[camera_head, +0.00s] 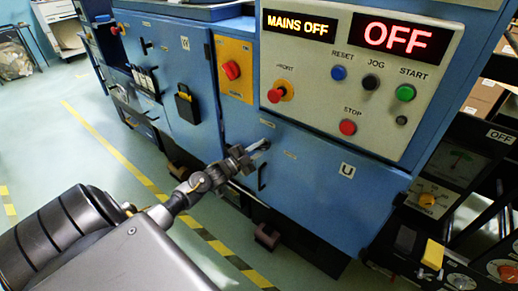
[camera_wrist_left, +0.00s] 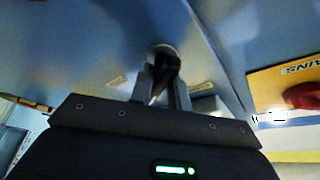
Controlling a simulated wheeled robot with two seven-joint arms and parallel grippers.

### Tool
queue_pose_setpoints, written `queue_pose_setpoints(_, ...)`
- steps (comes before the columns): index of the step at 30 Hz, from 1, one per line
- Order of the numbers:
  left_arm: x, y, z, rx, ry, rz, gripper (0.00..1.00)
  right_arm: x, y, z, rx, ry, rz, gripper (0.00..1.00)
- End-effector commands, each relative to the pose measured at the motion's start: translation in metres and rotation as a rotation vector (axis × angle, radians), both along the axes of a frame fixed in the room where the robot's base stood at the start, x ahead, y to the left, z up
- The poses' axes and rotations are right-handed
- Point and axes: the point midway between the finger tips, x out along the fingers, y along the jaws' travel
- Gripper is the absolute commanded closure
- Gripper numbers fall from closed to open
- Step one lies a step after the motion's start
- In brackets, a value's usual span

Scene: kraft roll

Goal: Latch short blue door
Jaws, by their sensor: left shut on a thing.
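The short blue door (camera_head: 310,190), marked with a "U" label, is below the control panel. My left gripper (camera_head: 243,157) comes in from the lower left and is at the door's upper left part. It is shut on a dark latch handle (camera_head: 260,145) there. In the left wrist view the left gripper's fingers (camera_wrist_left: 161,88) are on either side of the dark handle (camera_wrist_left: 166,64), against the blue surface. The fingers partly hide the handle, and its exact angle is hard to tell. A dark pull (camera_head: 262,177) shows just below the gripper. My right gripper is not in view.
The control panel (camera_head: 352,75) above reads "MAINS OFF" and "OFF". A dark rack with gauges (camera_head: 455,165) stands at the right. Open floor lies left.

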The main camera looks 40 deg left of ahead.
Motion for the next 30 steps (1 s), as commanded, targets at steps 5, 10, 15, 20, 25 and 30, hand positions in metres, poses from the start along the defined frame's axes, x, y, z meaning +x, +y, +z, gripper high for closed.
queue_pose_setpoints(5, 0.000, 0.000, 0.000, 0.000, 0.001, -0.001, 1.00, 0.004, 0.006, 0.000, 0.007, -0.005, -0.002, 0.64)
queue_pose_setpoints(10, 0.000, 0.000, 0.000, 0.000, 0.001, -0.001, 1.00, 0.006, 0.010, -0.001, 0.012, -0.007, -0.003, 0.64)
queue_pose_setpoints(15, 0.000, 0.000, 0.000, 0.000, 0.001, -0.001, 1.00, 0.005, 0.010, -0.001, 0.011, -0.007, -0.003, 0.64)
queue_pose_setpoints(20, 0.000, 0.000, 0.000, 0.000, 0.001, -0.001, 1.00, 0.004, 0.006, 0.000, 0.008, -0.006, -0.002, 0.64)
queue_pose_setpoints(25, 0.000, 0.000, 0.000, 0.000, 0.001, -0.001, 0.81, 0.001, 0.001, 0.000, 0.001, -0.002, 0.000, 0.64)
queue_pose_setpoints(30, 0.000, 0.000, 0.000, 0.000, 0.001, -0.001, 0.60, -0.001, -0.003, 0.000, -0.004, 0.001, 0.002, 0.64)
